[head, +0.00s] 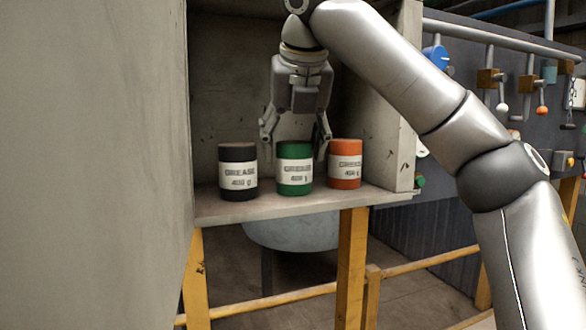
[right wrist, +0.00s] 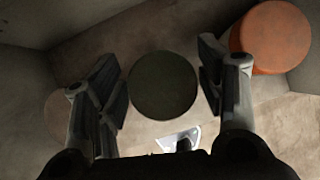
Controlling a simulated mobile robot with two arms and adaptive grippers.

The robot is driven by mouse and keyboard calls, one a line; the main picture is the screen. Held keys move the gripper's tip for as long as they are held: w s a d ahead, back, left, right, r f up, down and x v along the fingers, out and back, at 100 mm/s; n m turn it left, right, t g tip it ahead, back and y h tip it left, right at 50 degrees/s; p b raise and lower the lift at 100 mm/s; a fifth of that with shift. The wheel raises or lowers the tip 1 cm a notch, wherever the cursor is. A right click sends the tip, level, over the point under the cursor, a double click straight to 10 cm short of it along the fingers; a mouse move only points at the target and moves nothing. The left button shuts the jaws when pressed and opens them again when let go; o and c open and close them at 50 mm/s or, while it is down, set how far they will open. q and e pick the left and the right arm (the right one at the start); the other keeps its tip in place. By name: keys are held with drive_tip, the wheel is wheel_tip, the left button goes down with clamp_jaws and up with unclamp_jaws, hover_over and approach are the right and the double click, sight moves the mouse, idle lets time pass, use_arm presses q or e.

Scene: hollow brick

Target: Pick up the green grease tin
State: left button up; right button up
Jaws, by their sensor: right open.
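The green grease tin (head: 295,167) stands upright on the shelf between a black tin and an orange tin. In the right wrist view its dark round lid (right wrist: 163,86) lies between the two open fingers. My right gripper (head: 297,142) points down from above and behind the tin in the head view, with its fingers spread to either side. I see a gap between each finger and the lid in the right wrist view (right wrist: 165,90). Nothing is held. My left gripper is not in view.
The black grease tin (head: 238,171) stands left and the orange grease tin (head: 345,163) right, close to the fingers. The shelf (head: 270,207) has side walls; the right wall (head: 405,130) is near my arm. A panel with levers (head: 490,78) is at right.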

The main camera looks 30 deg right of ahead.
sight(292, 160)
drive_tip(key=x, duration=0.3)
drive_tip(key=shift+s+a+f, duration=0.1)
drive_tip(key=shift+s+f, duration=0.05)
drive_tip(key=shift+s, duration=0.05)
drive_tip(key=shift+w+d+f, duration=0.2)
drive_tip(key=shift+w+f, duration=0.05)
drive_tip(key=shift+f, duration=0.1)
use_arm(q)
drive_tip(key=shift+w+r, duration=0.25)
use_arm(e)
drive_tip(key=shift+a, duration=0.1)
drive_tip(key=shift+c, duration=0.4)
drive_tip(key=shift+s, duration=0.1)
drive_tip(key=c, duration=1)
drive_tip(key=shift+c, duration=0.5)
drive_tip(key=shift+r, duration=0.2)
